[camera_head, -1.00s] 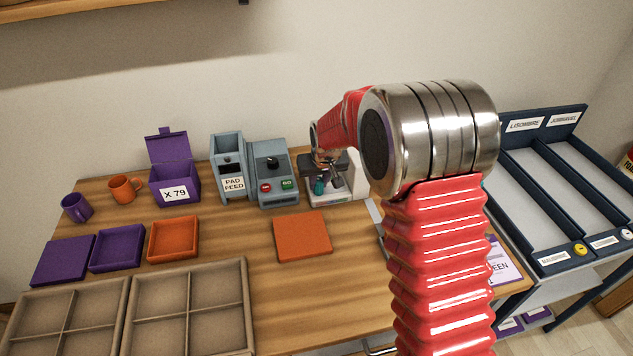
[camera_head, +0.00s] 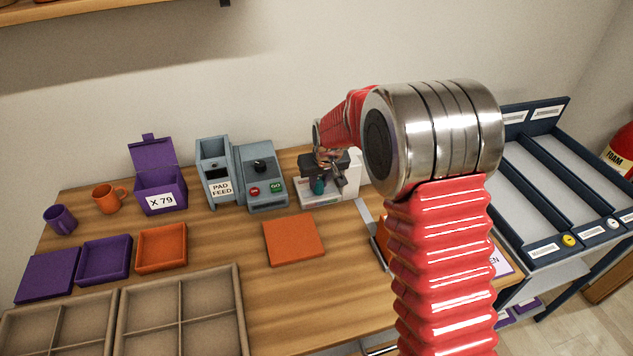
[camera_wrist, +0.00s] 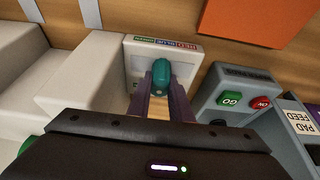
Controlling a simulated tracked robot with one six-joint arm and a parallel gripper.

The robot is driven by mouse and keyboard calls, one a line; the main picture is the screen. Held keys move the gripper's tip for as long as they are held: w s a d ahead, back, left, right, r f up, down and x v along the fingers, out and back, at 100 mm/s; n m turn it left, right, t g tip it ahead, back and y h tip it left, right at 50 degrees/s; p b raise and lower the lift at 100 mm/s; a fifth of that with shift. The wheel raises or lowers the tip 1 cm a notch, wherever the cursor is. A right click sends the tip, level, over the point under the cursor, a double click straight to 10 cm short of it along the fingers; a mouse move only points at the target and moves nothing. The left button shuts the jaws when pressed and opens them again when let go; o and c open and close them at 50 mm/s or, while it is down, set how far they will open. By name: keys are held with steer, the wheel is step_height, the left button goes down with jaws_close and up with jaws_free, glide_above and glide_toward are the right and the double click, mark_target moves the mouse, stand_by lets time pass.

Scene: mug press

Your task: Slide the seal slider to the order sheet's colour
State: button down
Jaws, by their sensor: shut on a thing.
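The seal slider's teal knob (camera_wrist: 161,76) is held between the two fingers of my gripper (camera_wrist: 162,92) in the wrist view. A strip of colour labels (camera_wrist: 168,43), red, blue and green, lies just beyond it on the white press (camera_wrist: 112,66). The knob is near the strip's middle; its exact setting is hard to tell. In the head view the teal knob (camera_head: 318,186) shows below my gripper (camera_head: 328,168) at the press (camera_head: 325,200). The order sheet (camera_head: 502,262) is mostly hidden behind my arm; only the letters "EN" show.
The grey pad feed machine (camera_head: 215,172) with red and green buttons stands left of the press. An orange pad (camera_head: 294,240) lies in front. A purple box (camera_head: 160,190), mugs, trays and beige dividers fill the left. Blue-framed racks (camera_head: 560,190) stand right.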

steer(key=shift+d, duration=0.1)
steer(key=c, duration=1.6)
jaws_free()
steer(key=shift+r, duration=0.1)
steer(key=v, duration=1.3)
steer(key=shift+s+r, duration=0.15)
steer(key=shift+s, duration=0.1)
